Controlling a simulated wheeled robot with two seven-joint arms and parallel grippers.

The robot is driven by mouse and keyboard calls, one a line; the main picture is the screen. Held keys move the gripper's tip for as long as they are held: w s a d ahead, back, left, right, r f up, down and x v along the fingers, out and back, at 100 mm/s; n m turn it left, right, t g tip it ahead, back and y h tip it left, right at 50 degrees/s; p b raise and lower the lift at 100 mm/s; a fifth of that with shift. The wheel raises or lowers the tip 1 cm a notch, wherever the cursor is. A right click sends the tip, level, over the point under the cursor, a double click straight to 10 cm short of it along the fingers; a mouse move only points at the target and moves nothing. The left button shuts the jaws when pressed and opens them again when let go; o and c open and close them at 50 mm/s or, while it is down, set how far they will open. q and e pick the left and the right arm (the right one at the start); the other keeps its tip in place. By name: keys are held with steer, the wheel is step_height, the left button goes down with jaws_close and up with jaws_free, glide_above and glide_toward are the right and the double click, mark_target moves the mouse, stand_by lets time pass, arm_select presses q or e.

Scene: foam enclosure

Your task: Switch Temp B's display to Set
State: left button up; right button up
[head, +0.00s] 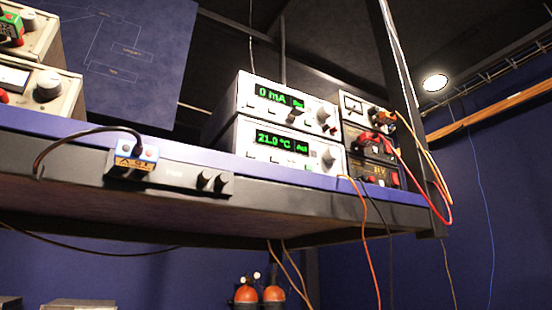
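Two white instruments are stacked on the raised shelf, right of the picture's middle. The lower instrument (290,160) has a green display (281,142) that reads 21.0 °C with what looks like "Act" beside it. Below its display are small buttons, and a round knob (328,157) is at its right. The upper instrument (290,105) shows 0 mA. No name "Temp B" is legible on either, but the lower one is the only display here in degrees. Neither of my grippers is in view.
The shelf's edge (60,175) runs across the picture, seen from below. Red and orange cables (414,175) hang at the right beside a dark post (405,80). Smaller units (370,140) stand right of the instruments. A blue-and-white box (135,153) is on the shelf's front.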

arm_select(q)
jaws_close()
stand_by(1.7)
